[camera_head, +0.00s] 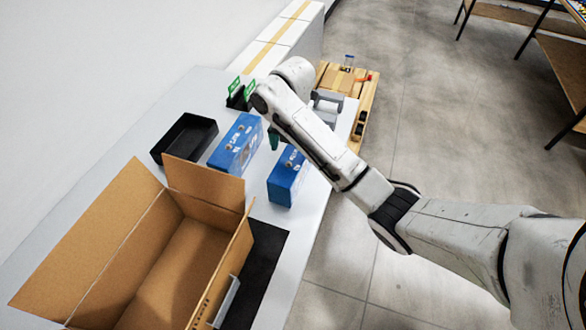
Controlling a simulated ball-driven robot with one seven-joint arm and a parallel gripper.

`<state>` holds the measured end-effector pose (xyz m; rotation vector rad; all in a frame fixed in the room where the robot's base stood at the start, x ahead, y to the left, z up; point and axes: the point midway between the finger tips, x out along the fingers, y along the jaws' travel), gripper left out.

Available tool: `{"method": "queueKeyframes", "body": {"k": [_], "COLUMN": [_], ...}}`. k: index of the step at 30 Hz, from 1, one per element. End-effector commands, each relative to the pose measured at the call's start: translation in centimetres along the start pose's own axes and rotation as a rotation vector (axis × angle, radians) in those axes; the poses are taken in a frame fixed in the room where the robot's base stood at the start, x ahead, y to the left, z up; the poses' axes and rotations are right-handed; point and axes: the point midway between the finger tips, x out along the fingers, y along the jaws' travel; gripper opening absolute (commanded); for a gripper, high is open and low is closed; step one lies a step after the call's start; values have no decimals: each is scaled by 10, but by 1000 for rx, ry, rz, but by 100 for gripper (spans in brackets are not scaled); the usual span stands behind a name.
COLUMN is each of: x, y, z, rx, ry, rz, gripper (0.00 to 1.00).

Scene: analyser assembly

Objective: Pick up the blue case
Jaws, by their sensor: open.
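Two blue cases with white lettering stand on the pale table. One blue case (236,144) is left of my arm, beside the black tray. The other blue case (287,178) is nearer and to the right, partly behind my forearm. My gripper (273,138) shows only as a small dark greenish tip below my wrist, between the two cases; my arm hides most of it. It is open and seems empty. I cannot tell how high it is above the cases.
An open cardboard box (172,268) stands at the front with its flaps up. A black tray (184,138) lies at the left. Small green-labelled items (240,90) stand at the back. A wooden pallet (364,92) is beyond the table's right edge.

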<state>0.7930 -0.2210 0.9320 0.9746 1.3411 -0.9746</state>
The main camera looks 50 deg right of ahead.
Motion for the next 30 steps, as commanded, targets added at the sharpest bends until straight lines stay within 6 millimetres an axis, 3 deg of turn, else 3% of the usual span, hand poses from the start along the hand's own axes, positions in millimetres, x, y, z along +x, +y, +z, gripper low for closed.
{"method": "queueKeyframes", "body": {"k": [1, 8, 16, 26, 30], "x": [12, 28, 65, 71, 71], "y": [0, -1, -2, -2, -2], "z": [-1, 2, 5, 6, 6], "rx": [0, 1, 1, 0, 0], "ry": [2, 2, 1, 0, 0], "rz": [-2, -3, -4, -1, -1], "gripper": [100, 100, 100, 99, 86]}}
